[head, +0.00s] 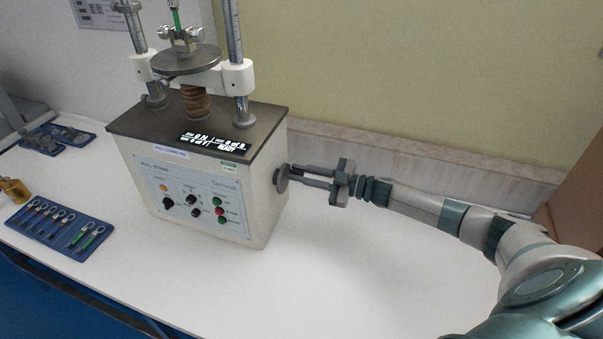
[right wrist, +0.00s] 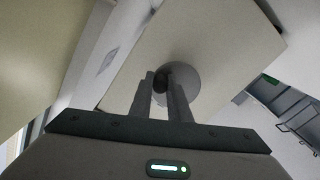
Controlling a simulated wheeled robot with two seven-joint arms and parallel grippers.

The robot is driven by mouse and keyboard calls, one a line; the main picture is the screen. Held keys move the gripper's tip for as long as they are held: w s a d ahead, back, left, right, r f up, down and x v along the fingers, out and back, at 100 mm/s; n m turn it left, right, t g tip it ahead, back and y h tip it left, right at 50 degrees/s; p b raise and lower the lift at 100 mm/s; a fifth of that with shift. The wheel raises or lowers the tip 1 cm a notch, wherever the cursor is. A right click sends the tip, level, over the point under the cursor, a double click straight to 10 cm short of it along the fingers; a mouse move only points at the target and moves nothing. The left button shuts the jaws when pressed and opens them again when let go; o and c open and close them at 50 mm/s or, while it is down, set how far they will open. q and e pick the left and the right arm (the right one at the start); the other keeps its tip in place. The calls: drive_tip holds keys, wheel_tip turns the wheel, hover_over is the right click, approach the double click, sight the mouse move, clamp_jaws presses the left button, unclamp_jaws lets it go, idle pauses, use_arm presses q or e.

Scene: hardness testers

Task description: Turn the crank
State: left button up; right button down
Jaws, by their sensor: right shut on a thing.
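The hardness tester (head: 195,185) is a cream box with a dark top and a column frame, standing on the white table. Its crank (head: 282,178) is a grey disc on the box's right side, with a dark handle (head: 297,171) sticking out. My right gripper (head: 302,177) comes in from the right and is shut on the crank handle. In the right wrist view the disc (right wrist: 186,78) is straight ahead, with the dark handle between the fingers of the gripper (right wrist: 162,86). My left gripper is not in view.
A blue tray (head: 75,247) with several small tools lies at the left front. Another dark tray (head: 75,130) and a brass-coloured weight (head: 14,190) are farther left. The white table (head: 350,265) is clear to the right of the tester. A wall stands behind.

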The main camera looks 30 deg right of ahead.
idle(0.3)
drive_tip(key=c, duration=1.7)
unclamp_jaws()
drive_tip(key=shift+o, duration=0.2)
drive_tip(key=b+v, duration=0.5)
drive_tip(key=v, duration=1.2)
drive_tip(key=shift+d+b, duration=0.2)
drive_tip(key=shift+b, duration=0.15)
drive_tip(key=shift+s, duration=0.1)
